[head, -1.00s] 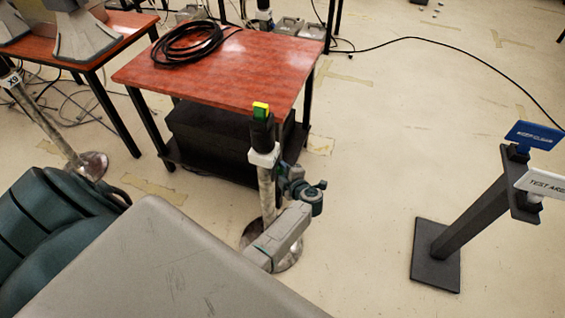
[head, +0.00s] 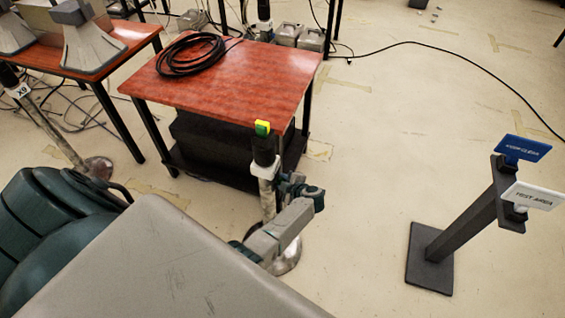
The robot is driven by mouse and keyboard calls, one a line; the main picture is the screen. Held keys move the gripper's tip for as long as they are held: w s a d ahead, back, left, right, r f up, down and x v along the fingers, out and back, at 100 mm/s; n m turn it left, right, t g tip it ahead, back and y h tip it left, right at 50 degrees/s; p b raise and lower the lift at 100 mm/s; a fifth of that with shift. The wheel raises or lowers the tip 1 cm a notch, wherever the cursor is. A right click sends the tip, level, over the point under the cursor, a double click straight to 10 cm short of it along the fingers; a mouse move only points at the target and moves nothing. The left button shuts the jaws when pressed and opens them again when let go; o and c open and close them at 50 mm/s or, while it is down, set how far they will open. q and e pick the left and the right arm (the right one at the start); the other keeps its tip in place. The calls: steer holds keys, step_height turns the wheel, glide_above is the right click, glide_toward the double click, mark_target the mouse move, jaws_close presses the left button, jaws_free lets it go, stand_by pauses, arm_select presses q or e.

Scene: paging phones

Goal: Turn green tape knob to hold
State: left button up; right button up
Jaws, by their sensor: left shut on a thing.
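A metal stand (head: 267,205) with a black upper part stands on a round base in front of the red table. Green and yellow tape (head: 262,128) shows at its top. My left gripper (head: 284,185) is against the right side of this stand, below the black part. It is shut on the knob there; the fingers and the knob are small and mostly hidden, so their exact contact is hard to see. My left arm reaches up to it from below. My right gripper is not in view.
A red table (head: 265,70) with a coiled black cable (head: 192,55) is behind the stand. A similar stand marked X9 (head: 35,112) is at left. A dark sign post (head: 465,225) with blue and white signs stands at right. The floor between is clear.

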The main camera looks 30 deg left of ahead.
arm_select(q)
steer(key=o, duration=0.7)
steer(key=b+v, duration=0.1)
steer(key=v, duration=0.9)
steer(key=shift+s+d+r, duration=0.1)
steer(key=shift+s+d, duration=0.05)
steer(key=shift+d, duration=0.15)
